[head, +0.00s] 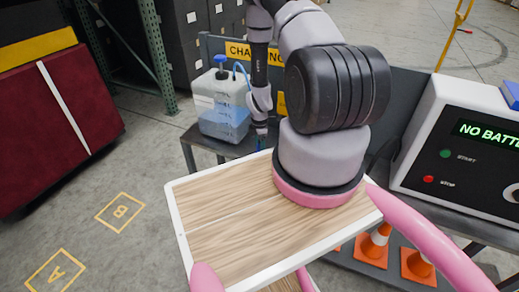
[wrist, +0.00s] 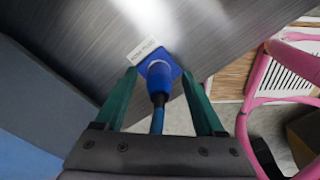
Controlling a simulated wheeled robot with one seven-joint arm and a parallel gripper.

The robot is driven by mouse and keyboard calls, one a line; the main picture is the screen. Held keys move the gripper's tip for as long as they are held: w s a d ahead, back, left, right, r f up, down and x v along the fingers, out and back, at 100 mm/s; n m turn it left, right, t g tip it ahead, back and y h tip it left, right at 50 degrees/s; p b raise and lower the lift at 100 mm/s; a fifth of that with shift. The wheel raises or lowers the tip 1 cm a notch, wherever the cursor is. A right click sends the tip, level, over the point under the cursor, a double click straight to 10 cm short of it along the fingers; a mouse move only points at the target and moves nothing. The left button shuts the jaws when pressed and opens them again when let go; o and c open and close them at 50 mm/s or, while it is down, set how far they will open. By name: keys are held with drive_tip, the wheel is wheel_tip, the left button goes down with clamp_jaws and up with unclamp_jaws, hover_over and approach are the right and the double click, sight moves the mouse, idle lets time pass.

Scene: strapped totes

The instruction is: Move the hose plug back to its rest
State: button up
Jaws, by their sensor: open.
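In the wrist view the hose plug (wrist: 158,80) is a blue collar with a dark stem and a blue hose running back toward my gripper. Its front end meets a square blue rest (wrist: 168,66) on a grey metal top; the contact point is hidden. My gripper (wrist: 158,74) is open, with one green finger on each side of the plug and visible gaps between. In the head view my gripper (head: 261,143) is small, pointing down beside a clear jug (head: 222,103) with a blue cap and blue tube; the plug cannot be made out there.
A small white label (wrist: 143,51) lies beside the rest. The jug stands on a dark bench (head: 215,146). A grey panel with a yellow sign (head: 240,52) stands behind. A white console (head: 460,150) is at right, with orange cones (head: 375,245) below.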

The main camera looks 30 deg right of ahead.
idle(0.3)
clamp_jaws()
wheel_tip(320, 180, up, 10)
drive_tip(key=shift+f, duration=0.1)
idle(0.5)
drive_tip(key=shift+f, duration=1.5)
